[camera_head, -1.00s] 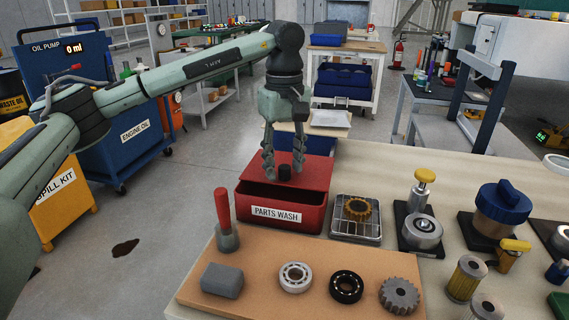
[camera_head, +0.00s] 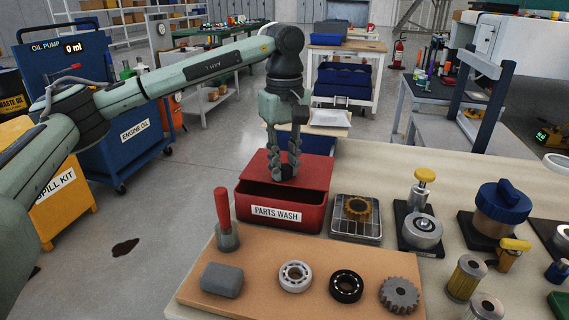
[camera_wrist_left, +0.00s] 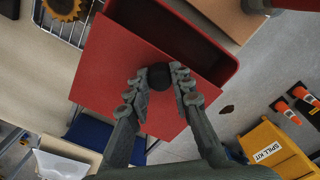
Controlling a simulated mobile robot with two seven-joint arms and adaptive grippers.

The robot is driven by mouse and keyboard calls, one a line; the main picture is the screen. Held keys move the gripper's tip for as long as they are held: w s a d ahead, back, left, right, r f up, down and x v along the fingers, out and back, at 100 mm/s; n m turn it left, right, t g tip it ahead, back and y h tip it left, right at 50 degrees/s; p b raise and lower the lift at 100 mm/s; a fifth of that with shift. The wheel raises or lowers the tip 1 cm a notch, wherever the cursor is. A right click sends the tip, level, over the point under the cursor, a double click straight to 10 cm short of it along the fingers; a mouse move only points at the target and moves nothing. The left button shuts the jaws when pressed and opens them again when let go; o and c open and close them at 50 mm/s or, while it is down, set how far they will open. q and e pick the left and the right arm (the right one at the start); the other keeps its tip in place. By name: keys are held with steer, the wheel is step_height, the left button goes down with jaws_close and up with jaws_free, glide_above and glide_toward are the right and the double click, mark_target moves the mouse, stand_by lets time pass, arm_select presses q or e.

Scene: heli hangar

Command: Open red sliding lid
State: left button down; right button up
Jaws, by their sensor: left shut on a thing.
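A red box labelled PARTS WASH (camera_head: 305,219) stands at the table's left edge. Its flat red sliding lid (camera_head: 316,174) covers the back part. A dark open gap shows along the front. My left gripper (camera_head: 284,168) comes down from above and is shut on the lid's black knob (camera_head: 288,171). In the left wrist view the knob (camera_wrist_left: 159,76) sits between the two fingertips (camera_wrist_left: 160,82), above the red lid (camera_wrist_left: 108,70). The open part of the box (camera_wrist_left: 185,38) shows beyond it. My right gripper is not in view.
A board (camera_head: 252,290) with a grey block, bearings and a gear lies in front of the box. A red-handled tool (camera_head: 224,212) stands near its front left corner. A wire tray (camera_head: 347,232) with a yellow gear is close on the right.

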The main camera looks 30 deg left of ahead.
arm_select(q)
steer(key=w, duration=0.1)
steer(key=w+p, duration=0.1)
steer(key=w, duration=0.1)
steer(key=shift+w+a+r, duration=0.15)
steer(key=shift+w+a, duration=0.15)
steer(key=shift+a, duration=0.1)
steer(key=shift+w+a, duration=0.2)
steer(key=shift+w, duration=0.3)
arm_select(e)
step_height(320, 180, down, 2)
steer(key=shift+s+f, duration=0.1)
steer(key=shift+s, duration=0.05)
arm_select(q)
steer(key=c, duration=1.3)
jaws_free()
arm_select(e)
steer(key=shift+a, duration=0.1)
arm_select(q)
step_height(320, 180, up, 12)
steer(key=shift+f, duration=0.1)
